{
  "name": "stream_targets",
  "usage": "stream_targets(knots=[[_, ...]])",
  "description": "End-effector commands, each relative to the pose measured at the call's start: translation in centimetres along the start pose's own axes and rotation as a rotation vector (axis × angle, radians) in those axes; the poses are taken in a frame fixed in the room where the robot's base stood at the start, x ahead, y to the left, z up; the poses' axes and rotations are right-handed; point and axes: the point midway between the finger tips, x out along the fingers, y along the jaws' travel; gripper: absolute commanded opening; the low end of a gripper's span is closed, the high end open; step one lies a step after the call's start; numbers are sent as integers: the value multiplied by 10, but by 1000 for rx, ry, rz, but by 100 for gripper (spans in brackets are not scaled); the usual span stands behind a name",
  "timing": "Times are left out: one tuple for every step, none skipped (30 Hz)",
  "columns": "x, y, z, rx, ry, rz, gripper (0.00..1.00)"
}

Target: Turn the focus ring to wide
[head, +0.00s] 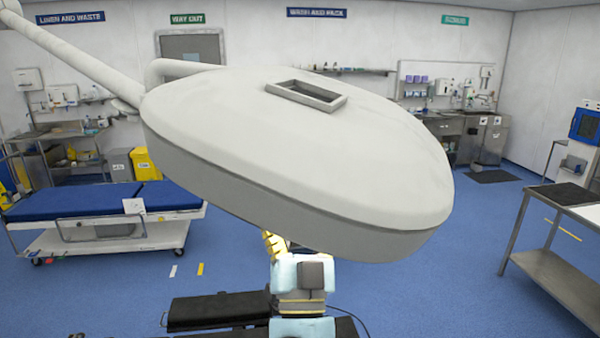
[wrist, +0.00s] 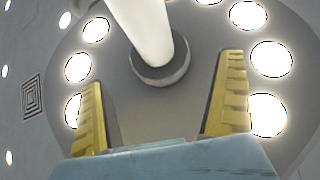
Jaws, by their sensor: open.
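The surgical lamp head (head: 300,140) is a large pale shell that fills the middle of the head view. Its underside (wrist: 195,100) shows in the wrist view, with several bright round lights. A white handle (wrist: 142,25) stands out from the underside, with a dark grey collar, apparently the focus ring (wrist: 160,72), around its base. My gripper (wrist: 163,72) is open, with ridged yellow fingers. In the wrist view the ring appears between the fingertips, with a gap on both sides. The lamp shell hides the ring and handle in the head view. I see no wide mark.
The lamp's support arm (head: 75,55) runs to the upper left. A blue-topped trolley (head: 85,205) stands at left and a metal table (head: 560,215) at right. A black padded surface (head: 215,308) lies below the lamp. The blue floor between is mostly clear.

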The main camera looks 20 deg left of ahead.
Motion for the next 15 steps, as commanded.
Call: stream_targets(knots=[[9,0,-2,1,2,0,100],[13,0,-2,1,2,1,100],[18,0,-2,1,1,1,100],[22,0,-2,0,1,0,100],[25,0,-1,0,0,0,100],[30,0,-1,0,-1,0,100],[33,0,-1,-1,-1,-1,100],[36,0,-1,-1,0,-1,100],[39,0,-1,-1,0,0,100],[40,0,-1,-1,0,0,100],[42,0,-1,-1,0,0,100],[44,0,-1,-1,0,0,100],[45,0,-1,-1,0,0,100],[45,0,-1,-1,0,0,100],[46,0,0,0,0,0,100]])
